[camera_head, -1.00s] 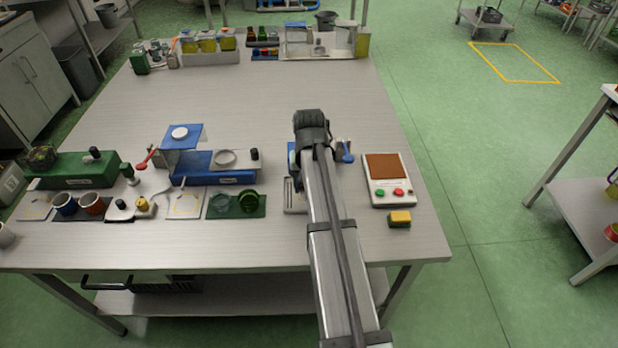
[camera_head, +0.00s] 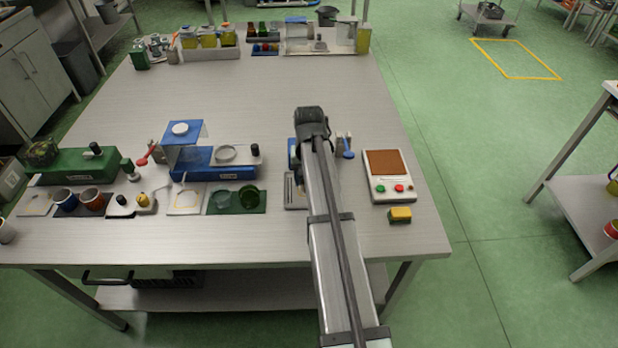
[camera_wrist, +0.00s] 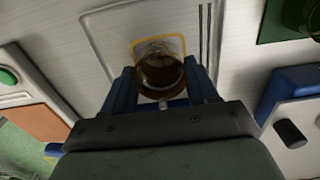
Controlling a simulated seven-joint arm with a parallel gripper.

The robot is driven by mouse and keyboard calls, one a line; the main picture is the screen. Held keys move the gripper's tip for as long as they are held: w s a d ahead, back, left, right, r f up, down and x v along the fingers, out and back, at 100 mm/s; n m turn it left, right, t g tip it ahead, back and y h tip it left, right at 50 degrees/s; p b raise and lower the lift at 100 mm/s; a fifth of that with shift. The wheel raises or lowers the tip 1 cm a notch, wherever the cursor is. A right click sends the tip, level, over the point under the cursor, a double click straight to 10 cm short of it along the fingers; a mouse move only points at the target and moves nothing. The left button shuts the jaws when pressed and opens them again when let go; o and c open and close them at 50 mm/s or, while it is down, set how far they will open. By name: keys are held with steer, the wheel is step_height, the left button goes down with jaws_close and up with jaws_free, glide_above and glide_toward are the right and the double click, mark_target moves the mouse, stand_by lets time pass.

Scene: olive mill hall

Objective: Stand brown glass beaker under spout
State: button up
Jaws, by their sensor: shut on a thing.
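The brown glass beaker (camera_wrist: 160,72) is between the two blue fingers of my gripper (camera_wrist: 160,88) in the wrist view, with its open rim facing the camera. My gripper is shut on it. A yellow-outlined square (camera_wrist: 178,40) on a pale surface shows just behind the beaker. I cannot tell whether the beaker touches that surface. I cannot make out the spout in either view.
A panel with a brown pad (camera_head: 388,165) and a yellow block (camera_head: 400,214) stand right of my arm. A blue device with a ring (camera_head: 215,160) and a green mat (camera_head: 224,206) with glassware stand left. The table behind the devices is largely clear.

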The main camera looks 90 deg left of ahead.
steer(key=shift+a+f, duration=0.1)
stand_by(0.6)
steer(key=o, duration=0.9)
steer(key=shift+o, duration=0.4)
steer(key=shift+o, duration=0.8)
steer(key=shift+d+r, duration=0.15)
steer(key=shift+r, duration=1.1)
steer(key=shift+d+r, duration=0.2)
steer(key=shift+r, duration=1.05)
steer(key=shift+d+r, duration=0.15)
steer(key=shift+r, duration=1.1)
